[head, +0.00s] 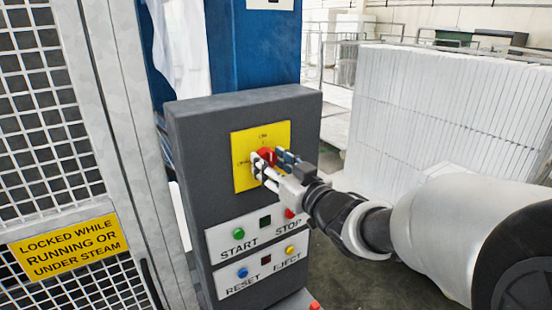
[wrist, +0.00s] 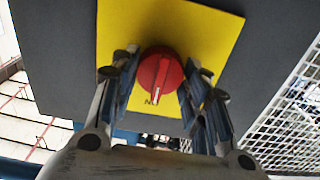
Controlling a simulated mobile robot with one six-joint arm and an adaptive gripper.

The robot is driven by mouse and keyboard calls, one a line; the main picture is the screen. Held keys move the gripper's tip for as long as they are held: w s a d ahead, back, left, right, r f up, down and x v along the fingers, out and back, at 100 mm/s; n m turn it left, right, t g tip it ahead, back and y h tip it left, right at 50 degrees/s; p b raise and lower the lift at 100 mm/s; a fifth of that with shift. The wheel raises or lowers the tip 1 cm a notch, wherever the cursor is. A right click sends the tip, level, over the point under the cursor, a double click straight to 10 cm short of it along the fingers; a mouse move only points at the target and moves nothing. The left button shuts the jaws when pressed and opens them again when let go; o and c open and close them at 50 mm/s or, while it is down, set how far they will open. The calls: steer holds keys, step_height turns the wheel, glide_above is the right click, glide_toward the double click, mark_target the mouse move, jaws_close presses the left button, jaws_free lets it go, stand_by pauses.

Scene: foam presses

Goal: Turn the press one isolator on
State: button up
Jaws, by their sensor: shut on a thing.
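The red rotary isolator knob (head: 265,156) sits on a yellow plate (head: 243,182) on the dark grey control box. In the head view, one label is above the knob and one to its left; both are small. In the wrist view, which is upside down, the red knob (wrist: 161,74) has a white pointer line directed down toward a partly hidden label that looks like ON. My gripper (head: 272,163) is shut on the knob, with one finger on each side in the wrist view (wrist: 160,80). In the head view the fingers partly cover the knob.
Below the plate are START (head: 238,234), STOP (head: 289,214), RESET (head: 243,272) and EJECT (head: 290,250) buttons, close under my gripper. A mesh guard (head: 40,120) with a yellow warning sign (head: 66,246) stands left. White foam blocks (head: 440,110) are stacked right.

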stand_by(0.3)
steer(key=o, duration=1.1)
steer(key=v, duration=1.2)
